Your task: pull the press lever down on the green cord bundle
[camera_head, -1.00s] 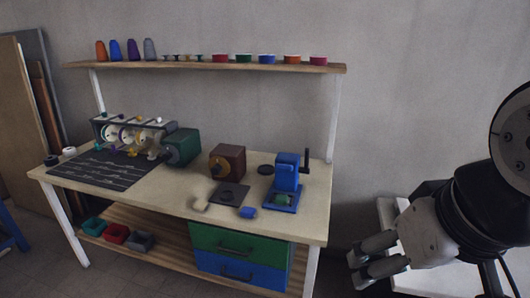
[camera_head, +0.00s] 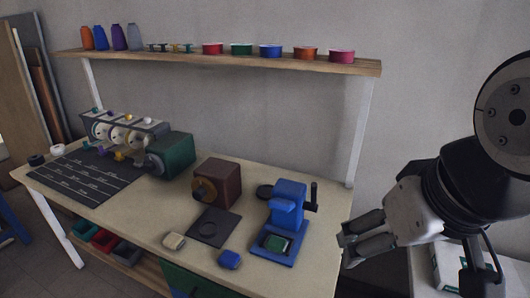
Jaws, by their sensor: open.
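The blue press (camera_head: 286,214) stands at the right end of the workbench. Its black lever (camera_head: 313,194) points up on the press's right side. The green cord bundle (camera_head: 276,242) lies on the press's base, under the blue head. My gripper (camera_head: 345,247) is open and empty, to the right of the press and apart from it, near the bench's right edge. Its fingers point left.
A brown box with a crank (camera_head: 217,184), a dark square mat (camera_head: 214,227), a beige piece (camera_head: 174,241) and a blue piece (camera_head: 230,259) lie left of the press. A green machine (camera_head: 170,154) stands farther left. A shelf (camera_head: 220,61) with spools and tins runs above.

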